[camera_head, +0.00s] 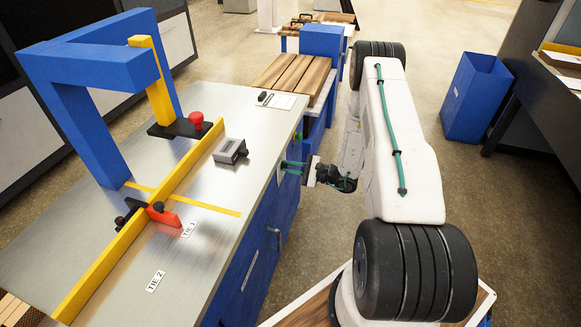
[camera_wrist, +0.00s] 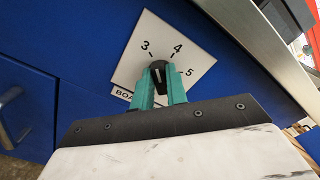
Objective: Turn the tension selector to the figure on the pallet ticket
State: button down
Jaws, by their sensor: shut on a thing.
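The tension selector is a black knob (camera_wrist: 158,70) with a pale pointer mark, on a tilted white dial plate (camera_wrist: 133,65) on the blue cabinet side. The figures 3, 4 and 5 show around it; the lower plate, with lettering starting "BOA", is partly hidden by my gripper. The pointer mark points up in the wrist view, roughly between 3 and 4. The teal fingers of my gripper (camera_wrist: 160,86) are shut on the knob, one on each side. My gripper (camera_head: 292,167) reaches the cabinet side in the head view. A white sheet (camera_head: 285,101), possibly the ticket, lies on the bench, too small to read.
The steel bench top (camera_head: 120,255) carries a yellow fence (camera_head: 110,265), a red lever (camera_head: 165,217), a red button (camera_head: 196,119) and a grey box (camera_head: 231,151). A wooden pallet (camera_head: 291,77) stands behind. A cabinet handle (camera_wrist: 10,96) is at left. A blue bin (camera_head: 475,97) stands right.

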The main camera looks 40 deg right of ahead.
jog(key=shift+d+n, duration=0.1)
jog(key=shift+n, duration=1.4)
jog(key=c, duration=1.4)
grip_release()
jog(key=shift+d, duration=0.1)
jog(key=shift+s, duration=0.1)
jog(key=v, duration=0.7)
jog(key=shift+s, duration=0.25)
jog(key=shift+d+f, duration=0.1)
